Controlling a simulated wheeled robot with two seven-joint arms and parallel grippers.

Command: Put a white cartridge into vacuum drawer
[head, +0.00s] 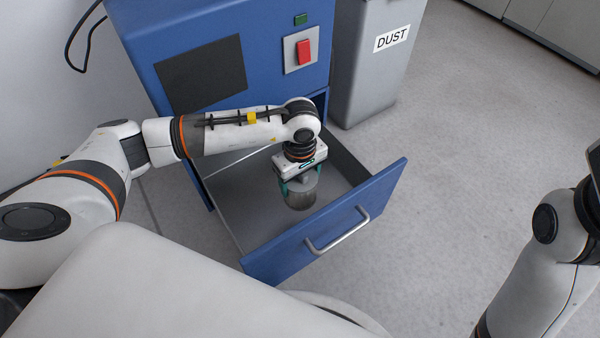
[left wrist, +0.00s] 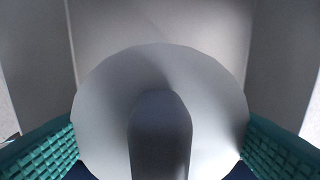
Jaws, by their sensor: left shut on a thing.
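The blue vacuum drawer (head: 385,205) is pulled open, with a metal handle on its front and a grey inside. My left gripper (head: 301,181) reaches down into the drawer with its teal fingers closed around a cartridge (head: 300,200). The cartridge looks like a short, shaded grey-white cylinder, held upright over the drawer floor. I cannot tell whether it touches the floor. In the left wrist view its round pale top (left wrist: 100,105) with a raised knob sits between the teal finger pads. My right gripper is out of view; only part of the right arm shows.
The blue machine (head: 180,30) above the drawer has a red switch (head: 304,52) and a dark panel. A grey bin labelled DUST (head: 370,75) stands to its right. The floor right of the drawer is clear. Grey drawer walls (left wrist: 285,60) flank the cartridge.

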